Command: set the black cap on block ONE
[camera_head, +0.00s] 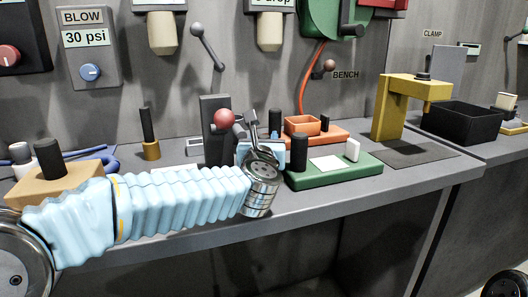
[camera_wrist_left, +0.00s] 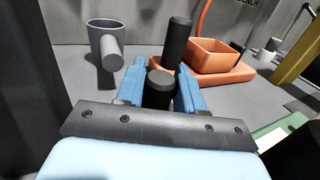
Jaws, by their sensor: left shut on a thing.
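My left gripper (camera_head: 278,150) reaches over the bench from the left, seen partly behind its wrist. In the left wrist view its two blue fingers (camera_wrist_left: 164,92) are shut on a short black cylinder (camera_wrist_left: 160,84), which looks like the black cap. In the head view a black upright cylinder (camera_head: 299,153) shows just right of the fingers, at the left end of a green base (camera_head: 340,173); I cannot tell whether it is the held one. No block marked ONE can be read. My right gripper is not in view.
An orange tray (camera_head: 302,125) on an orange base and a taller black post (camera_wrist_left: 177,45) stand beyond the gripper. A grey cup (camera_wrist_left: 103,35) is at left in the wrist view. A yellow clamp frame (camera_head: 388,110) and black bin (camera_head: 462,124) stand right. A tan block (camera_head: 75,187) lies left.

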